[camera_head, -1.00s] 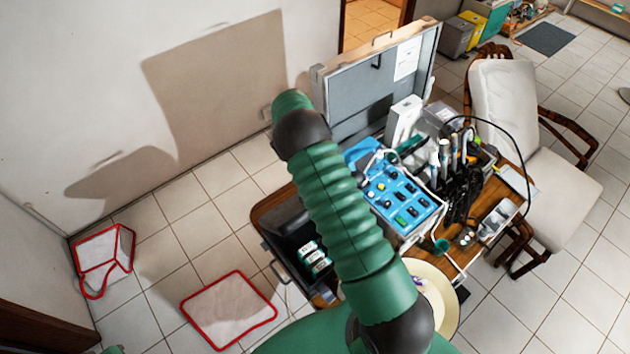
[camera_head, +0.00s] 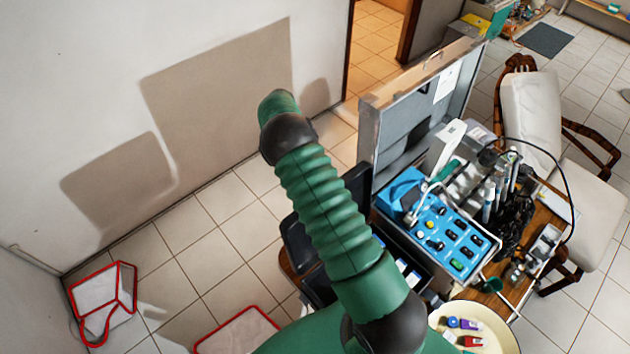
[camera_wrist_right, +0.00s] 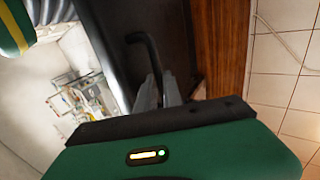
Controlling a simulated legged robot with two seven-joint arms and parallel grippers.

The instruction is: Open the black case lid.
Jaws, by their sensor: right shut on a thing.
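The black case stands on the wooden table, mostly hidden behind my green arm in the head view. Its lid (camera_head: 300,243) shows as dark panels on both sides of the arm and appears raised; its exact angle is hidden. Small labelled items (camera_head: 410,273) lie in the case, right of the arm. In the right wrist view, my right gripper (camera_wrist_right: 158,95) has its fingers together at a bent black handle (camera_wrist_right: 147,48) on the case's dark side (camera_wrist_right: 176,35). The head view does not show this grip. My left gripper is in neither view.
A blue-topped dental unit (camera_head: 440,228) stands close right of the case, with an upright grey lid (camera_head: 415,105) behind. A cream round bowl (camera_head: 480,325) is in front. A chair (camera_head: 535,115) stands right. Red-edged white things (camera_head: 105,295) lie on the floor left.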

